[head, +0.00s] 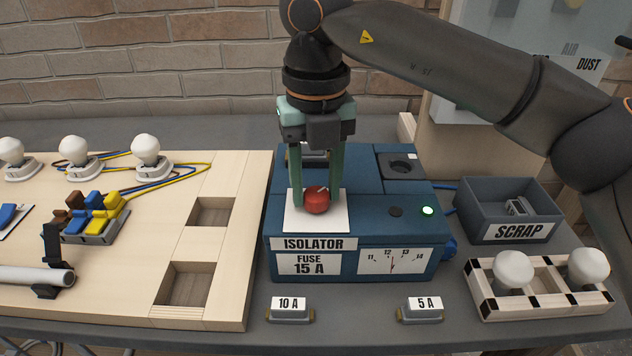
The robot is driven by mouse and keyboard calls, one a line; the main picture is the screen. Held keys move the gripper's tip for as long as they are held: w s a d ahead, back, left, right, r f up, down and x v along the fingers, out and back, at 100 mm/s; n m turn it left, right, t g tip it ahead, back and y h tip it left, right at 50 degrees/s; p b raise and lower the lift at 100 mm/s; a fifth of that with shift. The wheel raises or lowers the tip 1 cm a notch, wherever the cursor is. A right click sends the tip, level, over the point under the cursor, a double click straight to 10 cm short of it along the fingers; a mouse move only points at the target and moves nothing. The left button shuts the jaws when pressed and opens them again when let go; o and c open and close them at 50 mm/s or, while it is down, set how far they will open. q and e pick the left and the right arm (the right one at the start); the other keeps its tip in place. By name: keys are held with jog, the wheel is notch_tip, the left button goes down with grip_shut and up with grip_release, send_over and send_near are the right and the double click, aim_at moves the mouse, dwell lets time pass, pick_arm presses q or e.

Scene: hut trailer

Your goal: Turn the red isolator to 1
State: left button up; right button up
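The red isolator (316,202) is a round red knob on a white square plate (301,222), on top of the blue box above the label ISOLATOR (313,244). A small pale mark shows on its top, toward the upper right. My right gripper (317,198) points straight down over it, with one green finger on each side. The fingers seem to touch the knob's sides, with no clear gap. Any 0 or 1 marking on the plate is hidden or too small to read. My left gripper is not in view.
The blue box (350,231) has a lit green lamp (428,210) and a dial (391,262). A SCRAP bin (511,210) and a bulb rack (540,298) stand to the right. Fuses marked 10 A (290,308) and 5 A (421,308) lie in front. A wooden board (110,265) fills the left.

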aim_at(316, 192)
jog(key=o, duration=0.4)
jog(key=shift+c, duration=0.2)
pick_arm(q)
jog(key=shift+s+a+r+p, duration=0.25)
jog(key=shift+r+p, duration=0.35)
jog(key=shift+p, duration=0.55)
pick_arm(e)
notch_tip(316, 192, up, 12)
jog(key=shift+r, duration=0.25)
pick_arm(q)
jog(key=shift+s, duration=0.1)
